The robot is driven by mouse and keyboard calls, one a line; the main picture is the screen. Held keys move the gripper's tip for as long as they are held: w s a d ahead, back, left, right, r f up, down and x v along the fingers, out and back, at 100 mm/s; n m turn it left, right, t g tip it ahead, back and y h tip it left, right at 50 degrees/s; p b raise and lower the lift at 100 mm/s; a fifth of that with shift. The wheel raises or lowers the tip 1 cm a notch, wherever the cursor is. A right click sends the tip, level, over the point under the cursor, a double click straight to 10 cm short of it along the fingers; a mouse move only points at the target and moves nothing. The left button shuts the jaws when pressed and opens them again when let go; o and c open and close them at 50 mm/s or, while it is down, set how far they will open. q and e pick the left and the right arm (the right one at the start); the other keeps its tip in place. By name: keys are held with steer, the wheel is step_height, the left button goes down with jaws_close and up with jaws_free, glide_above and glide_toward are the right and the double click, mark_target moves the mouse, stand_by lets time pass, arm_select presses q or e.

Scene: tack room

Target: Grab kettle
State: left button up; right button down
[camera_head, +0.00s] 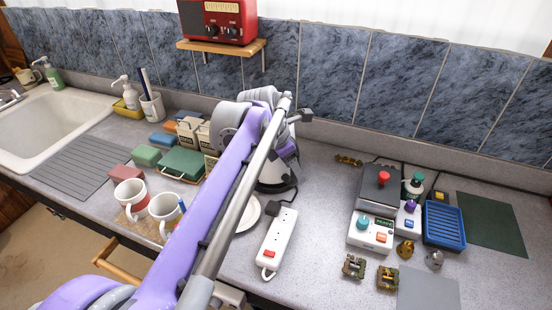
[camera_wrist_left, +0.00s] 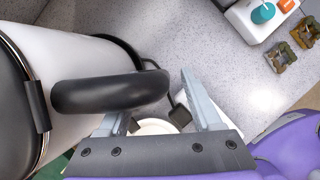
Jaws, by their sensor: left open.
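The kettle is white with a black lid and a thick black handle. In the head view, the kettle (camera_head: 274,174) stands on the counter, mostly hidden behind my left arm. In the left wrist view, the kettle (camera_wrist_left: 72,65) fills the left side, and its handle (camera_wrist_left: 110,92) reaches across toward the middle. My left gripper (camera_wrist_left: 160,95) is open at the handle. The handle covers the tip of one finger, and the other finger is to the right of the handle's end. I cannot tell whether they touch. My right gripper is not in view.
A white power strip (camera_head: 277,240) lies right of the kettle, and a plate (camera_head: 249,213) is partly hidden by my arm. Mugs (camera_head: 131,196) stand to the left. Switch boxes (camera_head: 371,232) and a blue tray (camera_head: 444,224) are at the right. A shelf (camera_head: 222,48) holds a red radio (camera_head: 217,20).

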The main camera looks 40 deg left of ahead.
arm_select(q)
jaws_close()
stand_by(0.3)
steer(key=shift+r, duration=0.1)
stand_by(1.0)
